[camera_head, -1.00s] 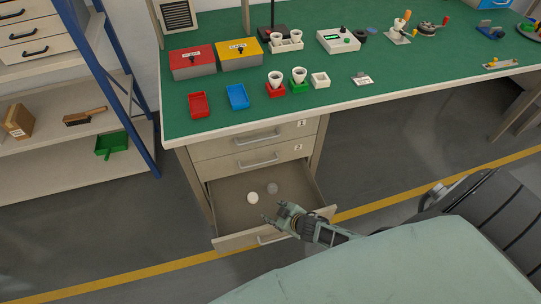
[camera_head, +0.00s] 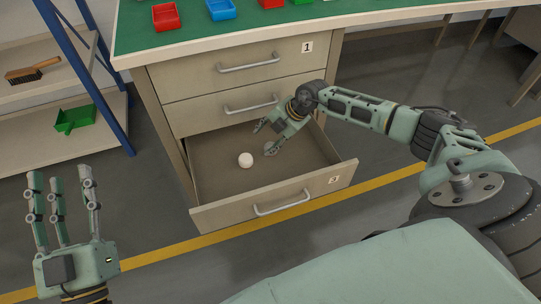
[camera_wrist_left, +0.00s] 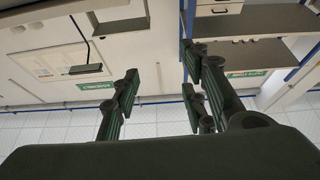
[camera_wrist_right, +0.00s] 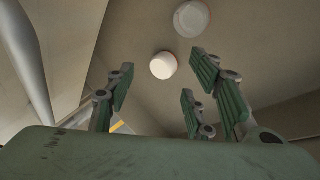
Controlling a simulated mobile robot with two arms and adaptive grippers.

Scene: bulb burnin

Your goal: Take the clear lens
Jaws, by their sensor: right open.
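The clear lens (camera_head: 269,148) is a greyish, see-through disc in the open bottom drawer (camera_head: 215,178), next to a white lens (camera_head: 245,160). In the right wrist view the clear lens (camera_wrist_right: 191,18) is at the top edge, beyond the white lens (camera_wrist_right: 163,65). My right gripper (camera_head: 266,137) is over the drawer with its fingers spread around empty space, close to the clear lens; I cannot tell whether a finger touches it. The right fingers also show in the right wrist view (camera_wrist_right: 165,85). My left gripper (camera_head: 60,182) is open and empty, raised at the left.
The drawer front (camera_head: 275,200), marked 3, sticks out toward me. Closed drawers (camera_head: 240,70) and the green bench top (camera_head: 290,18) are above it. A shelf with a brush (camera_head: 32,70) and a green dustpan (camera_head: 75,118) stands at the left.

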